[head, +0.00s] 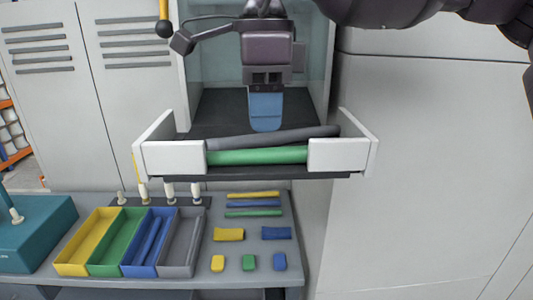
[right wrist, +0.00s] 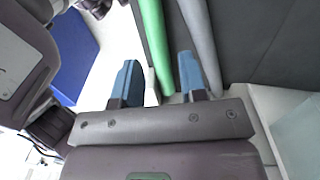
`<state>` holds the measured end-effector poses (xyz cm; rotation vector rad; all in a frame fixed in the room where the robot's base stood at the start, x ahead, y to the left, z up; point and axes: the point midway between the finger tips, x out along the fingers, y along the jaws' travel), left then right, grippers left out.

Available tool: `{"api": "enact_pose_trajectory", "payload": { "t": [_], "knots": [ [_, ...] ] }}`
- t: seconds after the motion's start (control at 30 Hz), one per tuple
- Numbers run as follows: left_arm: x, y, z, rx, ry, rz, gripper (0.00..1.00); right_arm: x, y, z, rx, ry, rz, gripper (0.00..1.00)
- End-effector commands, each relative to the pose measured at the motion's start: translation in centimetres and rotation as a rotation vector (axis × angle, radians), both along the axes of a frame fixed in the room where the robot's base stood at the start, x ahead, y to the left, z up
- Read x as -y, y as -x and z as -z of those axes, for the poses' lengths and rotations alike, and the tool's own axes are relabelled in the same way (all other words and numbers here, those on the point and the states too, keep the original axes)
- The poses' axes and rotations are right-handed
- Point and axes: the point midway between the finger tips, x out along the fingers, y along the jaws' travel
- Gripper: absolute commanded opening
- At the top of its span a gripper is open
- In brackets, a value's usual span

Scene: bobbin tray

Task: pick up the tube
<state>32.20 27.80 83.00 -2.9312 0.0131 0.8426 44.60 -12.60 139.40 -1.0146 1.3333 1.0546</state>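A green tube (head: 257,156) and a grey tube (head: 272,138) lie side by side in the open white-fronted tray (head: 172,158). The grey one lies behind the green one and slants up to the right. My right gripper (head: 265,124) hangs point down just behind the tubes. In the right wrist view its two blue fingers (right wrist: 158,75) stand apart with nothing clamped. There the green tube (right wrist: 155,45) shows between the fingertips, and the grey tube (right wrist: 200,45) runs by the right finger. Contact cannot be told. My left gripper is not in view.
On the bench (head: 235,278) below are yellow, green, blue and grey bins (head: 190,242); the blue bin holds blue tubes. Small yellow, green and blue pieces lie right of them. A teal box (head: 35,240) stands left. The cabinet walls flank the tray.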

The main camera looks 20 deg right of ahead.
Motion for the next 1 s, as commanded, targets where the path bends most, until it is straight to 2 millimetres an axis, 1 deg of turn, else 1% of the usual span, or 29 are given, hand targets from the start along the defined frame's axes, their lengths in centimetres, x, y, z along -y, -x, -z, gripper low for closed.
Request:
{"api": "enact_pose_trajectory", "payload": {
  "t": [0.17,0.3,0.4,0.5,0.77,0.87,1.0],
  "knots": [
    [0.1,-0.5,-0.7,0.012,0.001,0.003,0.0,0.0,0.2,1.2,-0.001,0.002,-0.001,0.39],
    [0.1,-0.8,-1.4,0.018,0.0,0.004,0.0,0.1,0.5,3.0,-0.001,0.002,-0.001,0.39],
    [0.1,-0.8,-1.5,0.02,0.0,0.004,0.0,0.1,0.5,4.3,0.0,0.001,-0.001,0.39],
    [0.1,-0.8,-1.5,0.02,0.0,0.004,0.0,0.1,0.5,5.1,0.0,0.0,0.001,0.39],
    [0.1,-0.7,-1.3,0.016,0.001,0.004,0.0,0.1,0.5,5.3,0.0,-0.002,0.001,0.39],
    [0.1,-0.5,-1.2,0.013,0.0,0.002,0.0,0.1,0.5,5.3,0.0,-0.002,0.001,0.25],
    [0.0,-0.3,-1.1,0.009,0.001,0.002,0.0,0.1,0.5,5.3,0.001,-0.001,0.001,0.04]
  ]
}}
